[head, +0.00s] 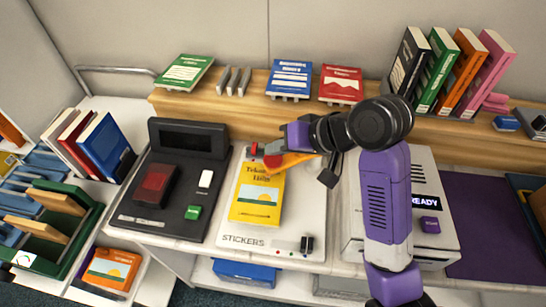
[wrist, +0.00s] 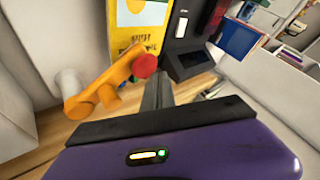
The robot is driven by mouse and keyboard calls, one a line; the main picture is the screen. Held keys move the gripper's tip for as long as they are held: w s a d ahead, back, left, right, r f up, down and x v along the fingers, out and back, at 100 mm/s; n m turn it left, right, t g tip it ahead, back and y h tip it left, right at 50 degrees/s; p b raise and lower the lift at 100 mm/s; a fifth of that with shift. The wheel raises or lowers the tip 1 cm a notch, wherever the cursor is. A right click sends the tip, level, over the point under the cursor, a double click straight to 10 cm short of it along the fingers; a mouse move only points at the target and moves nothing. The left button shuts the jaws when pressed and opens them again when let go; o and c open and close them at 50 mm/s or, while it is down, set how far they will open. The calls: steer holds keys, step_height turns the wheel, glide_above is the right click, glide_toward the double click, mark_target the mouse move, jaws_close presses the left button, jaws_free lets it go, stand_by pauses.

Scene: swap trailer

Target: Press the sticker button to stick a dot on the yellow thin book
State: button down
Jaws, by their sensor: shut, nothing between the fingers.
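The yellow thin book (head: 256,207) lies face up on the white stickers base (head: 300,215), its upper part under an orange arm (head: 292,160). The red button (head: 273,161) is on the end of that orange arm. In the wrist view the button (wrist: 145,65) shows just left of my shut fingers (wrist: 158,90), with the yellow book (wrist: 125,35) beyond. My gripper (head: 262,150) is shut and empty, close beside the button. I cannot tell whether the fingers touch it. No dot is clearly visible on the cover; part of the cover is hidden.
A black device (head: 175,215) with a red pad and a green button stands left of the base. A white machine (head: 440,215) with a lit display stands to the right. Books stand on the wooden shelf (head: 225,105) behind, and a green crate (head: 60,240) is at left.

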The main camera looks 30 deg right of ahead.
mark_target(277, 160)
steer(key=shift+f, duration=0.15)
steer(key=shift+f, duration=0.3)
steer(key=shift+f, duration=0.75)
stand_by(0.9)
steer(key=shift+r, duration=0.1)
steer(key=shift+r+p, duration=1.1)
steer(key=shift+p, duration=0.15)
step_height(277, 160, up, 5)
steer(key=p, duration=0.5)
steer(key=shift+p, duration=0.4)
stand_by(0.3)
